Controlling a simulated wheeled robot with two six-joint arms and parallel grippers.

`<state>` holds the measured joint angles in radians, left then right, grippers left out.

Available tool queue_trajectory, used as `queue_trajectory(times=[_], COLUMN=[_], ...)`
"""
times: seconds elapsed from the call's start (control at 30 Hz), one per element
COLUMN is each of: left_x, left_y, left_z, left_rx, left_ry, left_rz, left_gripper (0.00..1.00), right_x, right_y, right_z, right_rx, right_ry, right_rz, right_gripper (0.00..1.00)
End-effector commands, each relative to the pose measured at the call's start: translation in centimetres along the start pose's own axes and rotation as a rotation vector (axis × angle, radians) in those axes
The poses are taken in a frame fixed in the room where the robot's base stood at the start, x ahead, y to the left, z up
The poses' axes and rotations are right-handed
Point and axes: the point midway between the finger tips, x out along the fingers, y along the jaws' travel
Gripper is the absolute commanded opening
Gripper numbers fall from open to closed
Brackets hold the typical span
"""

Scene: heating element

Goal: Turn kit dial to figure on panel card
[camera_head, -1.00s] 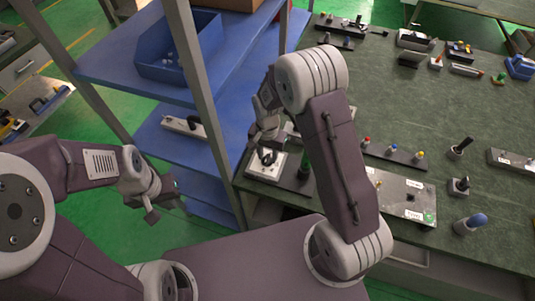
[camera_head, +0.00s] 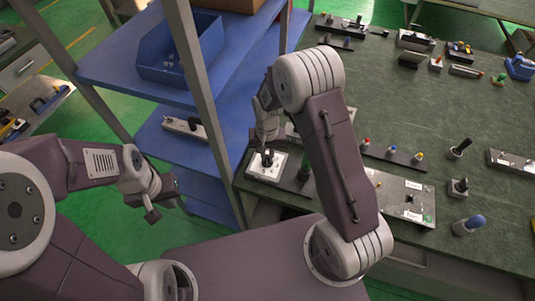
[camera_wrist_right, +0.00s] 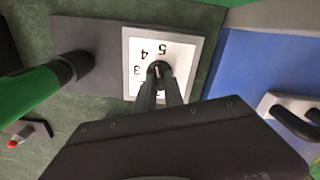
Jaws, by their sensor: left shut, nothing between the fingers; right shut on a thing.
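The kit dial is a black knob (camera_wrist_right: 158,70) on a white numbered plate (camera_wrist_right: 182,49) with figures such as 3, 4 and 5 showing in the right wrist view. In the head view the white plate (camera_head: 262,174) sits at the left front corner of the green bench. My right gripper (camera_wrist_right: 160,84) is shut on the knob from above; it also shows in the head view (camera_head: 267,149). My left gripper (camera_head: 158,205) is shut and empty, away from the bench at lower left. I cannot make out a panel card with a readable figure.
A green-handled thing (camera_wrist_right: 35,88) stands beside the plate on the same dark base. A metal panel (camera_head: 395,199) with small labels lies to the right of my right arm. Blue shelving (camera_head: 165,130) with a metal post stands close on the left. Several small tools stand farther right.

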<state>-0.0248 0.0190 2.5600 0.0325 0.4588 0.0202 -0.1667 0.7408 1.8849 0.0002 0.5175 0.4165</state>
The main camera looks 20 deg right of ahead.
Motion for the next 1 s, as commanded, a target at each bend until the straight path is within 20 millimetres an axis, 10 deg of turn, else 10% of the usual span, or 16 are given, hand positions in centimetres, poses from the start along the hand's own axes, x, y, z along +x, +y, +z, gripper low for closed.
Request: queue_trajectory(times=[1.0], left_x=[-1.05], left_y=[0.02], left_z=[-0.11], left_rx=[0.000], left_ry=[0.000], left_rz=[0.000], left_gripper=[0.00], right_x=[-0.27], right_y=[-0.23], right_z=[-0.24], right_rx=[-0.443], right_ry=[0.008], right_rz=[-0.001], right_gripper=[0.00])
